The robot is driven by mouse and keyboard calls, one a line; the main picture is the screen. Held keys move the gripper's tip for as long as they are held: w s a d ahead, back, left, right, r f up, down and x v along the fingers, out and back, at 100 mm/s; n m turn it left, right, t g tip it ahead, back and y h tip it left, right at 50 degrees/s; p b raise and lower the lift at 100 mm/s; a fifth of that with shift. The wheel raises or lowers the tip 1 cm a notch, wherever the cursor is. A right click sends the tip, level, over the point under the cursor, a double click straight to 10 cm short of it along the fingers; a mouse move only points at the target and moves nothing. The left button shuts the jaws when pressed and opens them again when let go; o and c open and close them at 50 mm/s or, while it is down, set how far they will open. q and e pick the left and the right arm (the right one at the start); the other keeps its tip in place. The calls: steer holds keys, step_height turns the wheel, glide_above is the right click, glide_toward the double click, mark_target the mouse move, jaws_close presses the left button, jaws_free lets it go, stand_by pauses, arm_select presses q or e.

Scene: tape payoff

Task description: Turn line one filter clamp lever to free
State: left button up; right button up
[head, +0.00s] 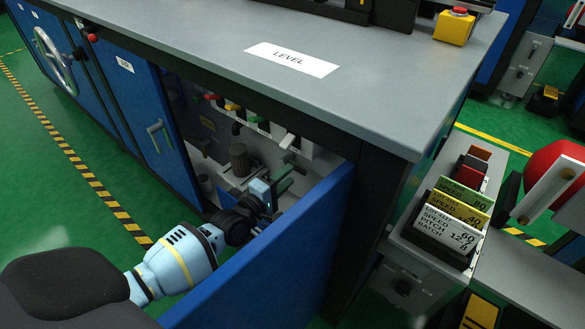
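The blue cabinet under the grey worktop is open, and pipes and valves show inside it. A row of small handles hangs under the top edge: red (211,97), yellow (232,107) and green (254,119). A pale grey lever (289,141) sits to their right. A dark ribbed cylinder (239,158) stands below them. A green bar-like handle (285,185) shows lower right. I cannot tell which part is line one's filter clamp lever. My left gripper (270,194) is inside the opening, close beside the green bar; contact and finger gap are unclear. My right gripper is out of view.
The open blue door (270,252) stands close to the right of my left arm. The worktop (220,35) overhangs the opening. A grey unit with printed cards (447,228) stands at the right. Green floor (50,190) is clear at the left.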

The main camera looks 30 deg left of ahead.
arm_select(q)
steer(key=s, duration=0.3)
steer(key=shift+a+p, duration=0.2)
steer(key=shift+p, duration=0.1)
stand_by(0.3)
